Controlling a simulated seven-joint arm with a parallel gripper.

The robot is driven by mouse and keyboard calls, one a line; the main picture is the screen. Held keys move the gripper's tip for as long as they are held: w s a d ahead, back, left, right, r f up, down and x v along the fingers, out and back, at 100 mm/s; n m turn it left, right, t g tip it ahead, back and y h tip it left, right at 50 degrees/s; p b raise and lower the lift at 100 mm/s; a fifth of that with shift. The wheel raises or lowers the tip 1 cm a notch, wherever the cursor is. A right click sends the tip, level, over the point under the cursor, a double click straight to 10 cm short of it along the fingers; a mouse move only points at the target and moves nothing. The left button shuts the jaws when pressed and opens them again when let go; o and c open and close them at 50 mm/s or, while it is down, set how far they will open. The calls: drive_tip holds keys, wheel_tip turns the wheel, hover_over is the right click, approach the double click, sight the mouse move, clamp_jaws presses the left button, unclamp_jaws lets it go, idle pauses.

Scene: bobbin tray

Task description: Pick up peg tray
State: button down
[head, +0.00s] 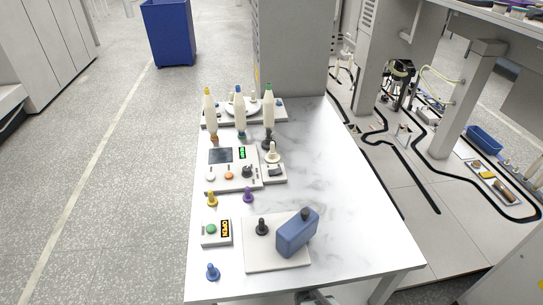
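No tray is labelled, so I cannot tell for certain which is the peg tray. A flat white square plate (262,258) lies near the front of the marble table, with a black peg-like knob (262,227) and a blue block (297,233) on it. At the far end a white board (281,112) carries upright cream bobbins, including one with a yellow tip (209,110), one with a blue tip (239,112) and one with a green tip (268,105). My gripper is not clearly visible. A small dark grey part shows at the bottom edge, too cropped to identify.
A control panel (225,172) with a small white unit beside it stands mid-table. Loose yellow (212,199), purple (248,195) and blue (212,272) pegs and a small green-button box (211,239) line the left. The marble table's (345,205) right side is clear. A tall grey cabinet (293,50) stands behind.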

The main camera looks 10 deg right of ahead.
drive_tip(key=c, duration=1.8)
unclamp_jaws()
drive_tip(key=o, duration=1)
